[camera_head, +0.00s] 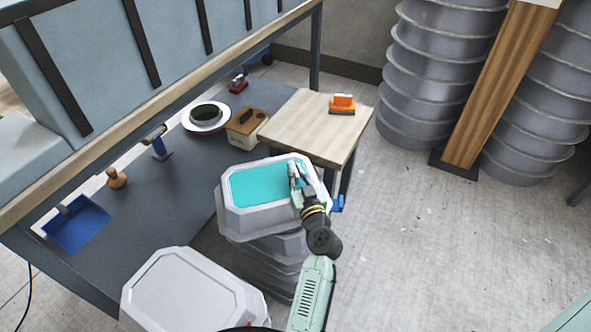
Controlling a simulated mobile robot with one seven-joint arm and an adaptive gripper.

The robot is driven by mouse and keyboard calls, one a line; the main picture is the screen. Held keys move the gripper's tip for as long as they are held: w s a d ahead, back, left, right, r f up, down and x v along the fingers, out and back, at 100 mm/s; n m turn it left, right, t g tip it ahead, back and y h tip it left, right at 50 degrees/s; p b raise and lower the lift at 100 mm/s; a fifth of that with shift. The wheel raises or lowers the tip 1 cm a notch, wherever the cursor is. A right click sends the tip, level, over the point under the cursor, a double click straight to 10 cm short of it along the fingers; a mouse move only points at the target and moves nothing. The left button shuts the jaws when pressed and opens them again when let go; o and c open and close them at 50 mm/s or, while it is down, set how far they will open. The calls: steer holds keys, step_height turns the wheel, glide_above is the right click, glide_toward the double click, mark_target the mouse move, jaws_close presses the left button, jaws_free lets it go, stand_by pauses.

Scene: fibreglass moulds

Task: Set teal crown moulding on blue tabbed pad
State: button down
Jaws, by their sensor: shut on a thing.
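A flat teal piece (262,186), which I take as the teal crown moulding, shows inside the rim of a pale grey octagonal mould (228,215) on a stack. My gripper (296,174) reaches over the right side of this mould and is shut at the teal piece's right edge. The fingers hide the exact contact, and I cannot tell whether the piece is lifted. The blue tabbed pad (82,232) lies at the left end of the dark bench top, with a small grey-blue tab at its upper left. Nothing rests on its main blue area.
Another grey mould (190,288) stands front left. The dark bench (150,215) holds a wooden knob (116,178), a blue-handled tool (160,146), a white ring dish (206,117) and a wooden box (245,130). A pale wooden table (310,130) holds an orange item (342,103).

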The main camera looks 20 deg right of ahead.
steer(key=c, duration=1.7)
jaws_free()
steer(key=shift+a, duration=0.1)
steer(key=shift+o, duration=0.2)
steer(key=shift+s+f+b, duration=0.15)
steer(key=shift+s+b, duration=0.2)
steer(key=shift+s, duration=0.15)
steer(key=s+a+b, duration=0.1)
steer(key=s+b, duration=0.4)
steer(key=s, duration=0.6)
steer(key=shift+a, duration=0.25)
